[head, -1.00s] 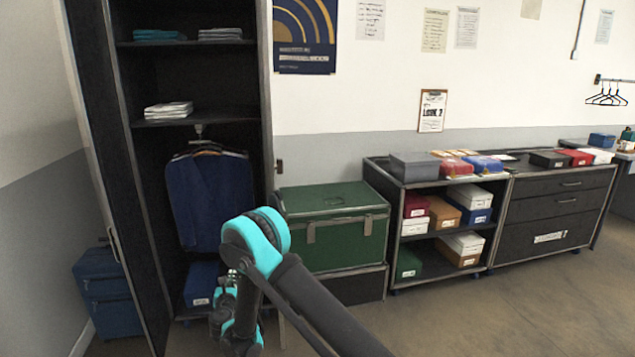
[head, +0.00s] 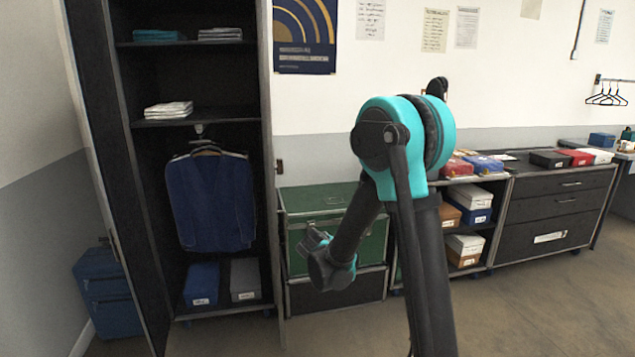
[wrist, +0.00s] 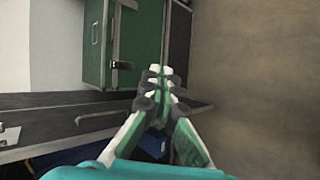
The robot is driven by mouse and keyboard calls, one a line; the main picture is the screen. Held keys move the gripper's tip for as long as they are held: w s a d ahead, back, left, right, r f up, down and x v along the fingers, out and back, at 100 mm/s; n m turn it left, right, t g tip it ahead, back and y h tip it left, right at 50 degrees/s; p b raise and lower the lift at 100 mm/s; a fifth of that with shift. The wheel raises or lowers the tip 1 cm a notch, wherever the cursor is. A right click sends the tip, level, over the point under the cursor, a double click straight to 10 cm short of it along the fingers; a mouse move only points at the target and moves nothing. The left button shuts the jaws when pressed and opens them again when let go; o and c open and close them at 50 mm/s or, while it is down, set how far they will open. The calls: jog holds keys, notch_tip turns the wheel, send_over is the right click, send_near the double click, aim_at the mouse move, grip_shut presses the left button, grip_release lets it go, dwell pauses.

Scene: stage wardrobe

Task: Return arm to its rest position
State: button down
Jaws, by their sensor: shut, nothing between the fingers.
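My arm rises from the bottom of the head view and bends at a large teal joint right of centre. Its forearm reaches down and left. My gripper (head: 316,240) hangs in front of the green trunk, with no contact that I can make out. In the wrist view my gripper (wrist: 160,78) is shut and empty, its fingertips together. The green trunk (wrist: 137,40) lies beyond the fingertips there, and it also shows in the head view (head: 300,200), partly hidden behind my arm.
The open wardrobe (head: 117,150) at left holds a hanging blue jacket (head: 212,205), with a blue box (head: 202,283) and a grey box (head: 245,280) at its bottom. A shelf unit with boxes and a drawer cabinet (head: 560,205) stand right. Floor (head: 540,310) is clear at lower right.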

jog(key=s+d+m+g, duration=0.3)
jog(key=s+d+m, duration=0.5)
jog(key=s+d, duration=0.55)
jog(key=s+f+m+g+y, duration=0.2)
jog(key=s+m, duration=0.6)
jog(key=s, duration=1)
jog(key=shift+s+f+m+g+y, duration=0.35)
jog(key=shift+f+m+g+y, duration=0.1)
jog(key=shift+y, duration=0.25)
jog(key=shift+w, duration=0.1)
